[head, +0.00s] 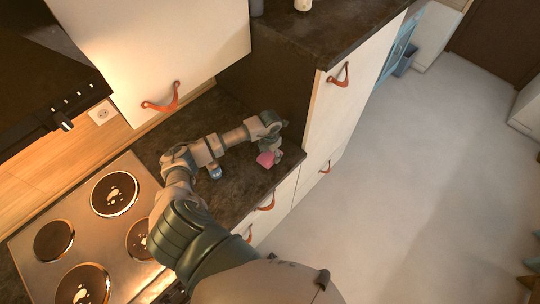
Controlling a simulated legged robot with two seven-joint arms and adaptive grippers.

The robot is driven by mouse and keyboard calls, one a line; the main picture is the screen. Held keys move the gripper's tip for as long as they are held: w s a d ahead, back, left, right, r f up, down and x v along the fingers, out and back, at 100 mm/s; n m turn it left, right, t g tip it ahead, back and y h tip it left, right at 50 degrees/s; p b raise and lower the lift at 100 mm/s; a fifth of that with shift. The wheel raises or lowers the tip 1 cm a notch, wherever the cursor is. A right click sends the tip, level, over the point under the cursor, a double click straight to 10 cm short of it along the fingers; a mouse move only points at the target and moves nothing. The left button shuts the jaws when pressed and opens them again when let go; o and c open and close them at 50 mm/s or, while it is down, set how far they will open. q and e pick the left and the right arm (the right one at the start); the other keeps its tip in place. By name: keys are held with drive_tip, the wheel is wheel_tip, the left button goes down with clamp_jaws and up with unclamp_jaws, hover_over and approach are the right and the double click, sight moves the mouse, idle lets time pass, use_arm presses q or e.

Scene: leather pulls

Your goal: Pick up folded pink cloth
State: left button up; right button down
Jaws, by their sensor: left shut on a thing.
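The folded pink cloth (266,159) is a small pink patch over the dark countertop, near its front right corner. My left gripper (273,151) is at the cloth and shut on it. The fingers are small and partly hidden by the wrist. I cannot tell whether the cloth still touches the countertop (235,187). My right gripper is not in view.
A cooktop (52,242) with several burners lies at the lower left. A tall cabinet (333,105) stands right behind the gripper. An upper cabinet (160,50) hangs above the counter. A small object (214,172) stands beside my forearm. Open floor (420,190) is at right.

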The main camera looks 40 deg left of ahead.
use_arm(q)
drive_tip(key=shift+r, duration=0.55)
wheel_tip(320, 180, up, 2)
drive_tip(key=shift+w+r+b, duration=0.1)
drive_tip(key=shift+r+b, duration=0.05)
drive_tip(key=shift+b, duration=0.45)
drive_tip(key=s+d+b, duration=0.1)
drive_tip(key=s+d, duration=0.1)
drive_tip(key=s, duration=0.3)
drive_tip(key=s+d+r+b, duration=0.1)
drive_tip(key=s+d, duration=0.1)
drive_tip(key=s, duration=0.3)
drive_tip(key=s+d+b, duration=0.1)
drive_tip(key=s+d, duration=0.1)
drive_tip(key=s, duration=0.2)
drive_tip(key=shift+s+d+r, duration=0.3)
drive_tip(key=shift+s+r, duration=0.05)
drive_tip(key=shift+s, duration=0.05)
drive_tip(key=shift+o, duration=1.4)
drive_tip(key=shift+c, duration=1.3)
drive_tip(key=shift+a, duration=0.15)
